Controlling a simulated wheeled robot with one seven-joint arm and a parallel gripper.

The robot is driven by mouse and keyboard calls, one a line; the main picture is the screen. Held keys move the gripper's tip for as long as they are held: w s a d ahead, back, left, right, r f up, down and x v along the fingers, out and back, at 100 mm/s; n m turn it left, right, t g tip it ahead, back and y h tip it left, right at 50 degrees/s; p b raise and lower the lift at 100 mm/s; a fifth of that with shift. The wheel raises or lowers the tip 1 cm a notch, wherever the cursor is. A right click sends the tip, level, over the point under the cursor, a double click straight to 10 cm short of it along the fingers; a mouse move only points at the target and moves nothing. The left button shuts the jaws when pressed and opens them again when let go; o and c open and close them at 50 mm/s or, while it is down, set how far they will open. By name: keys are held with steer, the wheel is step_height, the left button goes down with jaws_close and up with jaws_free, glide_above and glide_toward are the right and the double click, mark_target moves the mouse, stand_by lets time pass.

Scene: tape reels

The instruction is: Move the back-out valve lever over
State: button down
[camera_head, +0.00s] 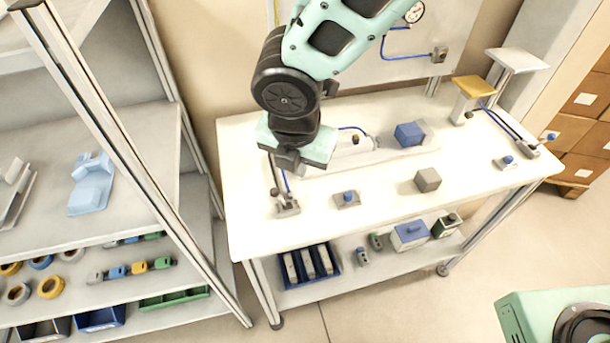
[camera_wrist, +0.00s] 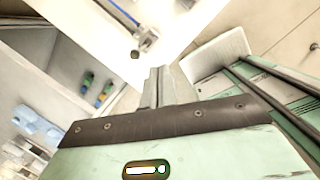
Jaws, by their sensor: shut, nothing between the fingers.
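A small grey valve block (camera_head: 288,208) sits at the table's left front corner, with a blue hose and a thin dark upright part at its left. It seems to be the valve (camera_wrist: 148,38) with the blue hose in the wrist view, where a small dark knob (camera_wrist: 135,54) shows beside it. A second valve with hoses (camera_head: 530,151) sits at the right end of the table. Which of them is the back-out valve I cannot tell. My gripper (camera_head: 284,164) is above the left valve, shut and empty; its fingertips (camera_wrist: 157,72) appear apart from the valve in the wrist view.
Blue-button blocks (camera_head: 346,198) (camera_head: 505,163) and a grey cube (camera_head: 427,180) are on the white table (camera_head: 390,220). A blue block (camera_head: 408,134) sits on the fixture behind. A shelf rack (camera_head: 130,150) stands close at left. The table's front middle is mostly clear.

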steer(key=shift+a+v, duration=0.15)
steer(key=shift+v, duration=0.5)
steer(key=shift+a+v, duration=0.15)
steer(key=shift+v, duration=0.5)
steer(key=shift+s+d, duration=0.1)
steer(key=s+d+m+g+b, duration=0.1)
steer(key=s+d+m+b, duration=0.2)
steer(key=s+d+m, duration=0.4)
steer(key=s+d+f+m+g+b, duration=0.1)
steer(key=s+d+m+b, duration=0.2)
steer(key=m, duration=1.4)
steer(key=s+d, duration=0.3)
steer(key=d, duration=0.3)
steer(key=shift+s+g+y, duration=0.3)
steer(key=shift+s+y, duration=0.1)
